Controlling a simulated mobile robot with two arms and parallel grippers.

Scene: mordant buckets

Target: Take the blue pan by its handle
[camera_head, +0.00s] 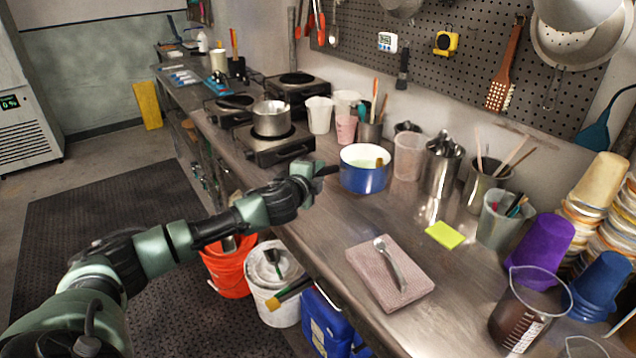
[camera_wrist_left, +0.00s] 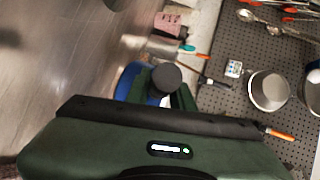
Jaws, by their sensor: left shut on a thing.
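The blue pan (camera_head: 369,179) stands on the steel counter, with a white inside and something tan at its right inner edge. Its dark handle (camera_head: 328,170) points left toward my left gripper (camera_head: 314,174). My left gripper is shut on the handle, beside the pan at the counter's front edge. In the left wrist view, the handle's round dark end (camera_wrist_left: 167,78) shows between the fingers, and part of the blue pan (camera_wrist_left: 127,82) shows behind them. My right gripper is in neither view.
A burner with a steel pot (camera_head: 271,118) stands left of the pan. A clear beaker (camera_head: 409,157) and a steel canister (camera_head: 441,168) stand close on its right. A folded cloth (camera_head: 365,272) lies nearer. Buckets (camera_head: 228,270) stand on the floor below. Bare counter lies in front of the pan.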

